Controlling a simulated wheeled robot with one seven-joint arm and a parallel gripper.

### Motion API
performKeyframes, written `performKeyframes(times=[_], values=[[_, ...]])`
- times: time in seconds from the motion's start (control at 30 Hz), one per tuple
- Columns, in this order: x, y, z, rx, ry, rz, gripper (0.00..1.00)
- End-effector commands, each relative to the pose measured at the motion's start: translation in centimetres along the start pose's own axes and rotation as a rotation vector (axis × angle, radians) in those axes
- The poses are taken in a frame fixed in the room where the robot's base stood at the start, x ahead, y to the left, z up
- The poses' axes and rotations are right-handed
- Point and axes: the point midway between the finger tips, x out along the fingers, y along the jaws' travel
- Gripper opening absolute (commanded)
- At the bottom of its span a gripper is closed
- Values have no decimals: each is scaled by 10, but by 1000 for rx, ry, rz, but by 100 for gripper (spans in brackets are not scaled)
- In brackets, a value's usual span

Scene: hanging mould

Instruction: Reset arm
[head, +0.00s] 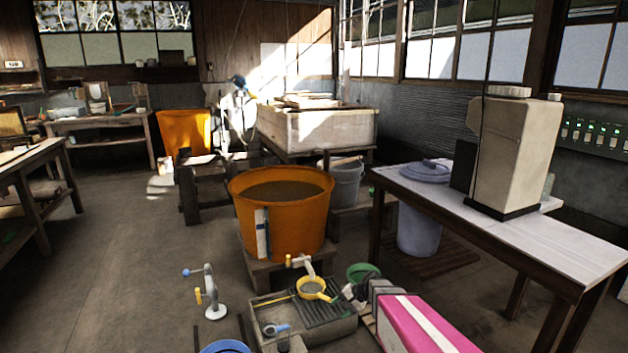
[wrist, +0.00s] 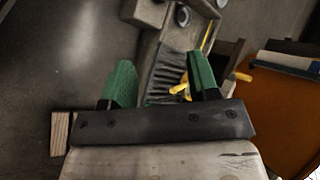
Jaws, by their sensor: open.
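My gripper (wrist: 163,80) shows in the wrist view with its two green fingers spread wide apart. Nothing is between them. Beyond the fingers lies the grey trough (wrist: 148,50) with its ribbed tray. A yellow piece (wrist: 182,88) shows beside the right finger, partly hidden by it. In the head view the trough (head: 335,334) sits on the floor in the lower middle. The yellow-rimmed strainer (head: 315,288) is over its ribbed part, under the tap of the orange tub (head: 282,215). I cannot make out my fingers clearly in the head view.
A long table (head: 545,235) with a beige machine (head: 515,150) stands at the right. A blue-grey bin (head: 418,230) is under it. A grey bucket (head: 346,185) stands behind the orange tub. A white pipe stand (head: 210,290) is left of the trough. The floor at left is open.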

Motion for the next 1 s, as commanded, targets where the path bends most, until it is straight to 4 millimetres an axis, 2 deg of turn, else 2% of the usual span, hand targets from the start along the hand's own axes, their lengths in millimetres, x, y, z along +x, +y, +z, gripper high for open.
performKeyframes(times=[0.03,0.2,0.4,0.5,0.67,1.0], values=[[-20,1,25,-54,10,71,55],[-73,14,70,-229,49,336,55],[-130,29,106,-379,92,598,55],[-148,33,115,-419,106,679,55],[-160,35,118,-445,115,733,55],[-159,35,117,-445,115,734,55]])
